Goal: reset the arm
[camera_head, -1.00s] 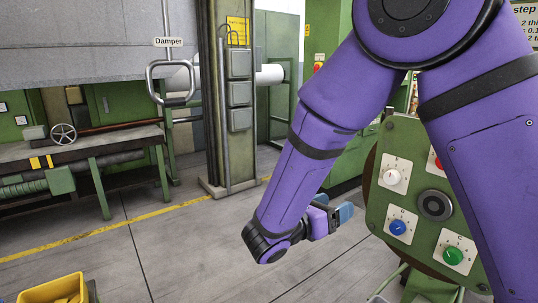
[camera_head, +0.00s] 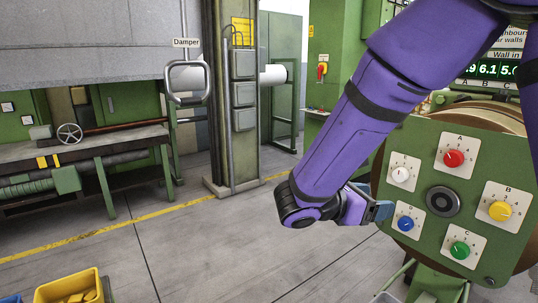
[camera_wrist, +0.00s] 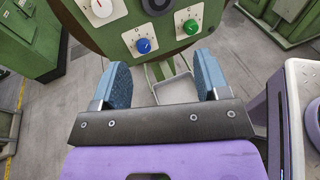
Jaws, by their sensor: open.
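My gripper (camera_head: 384,210) is at the left edge of the green knob panel (camera_head: 420,235) in the head view, in front of or beside it. In the wrist view my gripper (camera_wrist: 163,85) has its two blue fingers spread apart with nothing between them. Beyond the fingers the wrist view shows the panel's lower part, with a blue knob (camera_wrist: 143,45) and a green knob (camera_wrist: 191,27). My purple arm comes down from the upper right in the head view.
The panel also carries red (camera_head: 453,158), yellow (camera_head: 500,211) and white (camera_head: 400,174) knobs. A yellow bin (camera_head: 68,288) is at the lower left. A damper handle (camera_head: 188,82) hangs at the left. The grey floor (camera_head: 230,250) between is clear.

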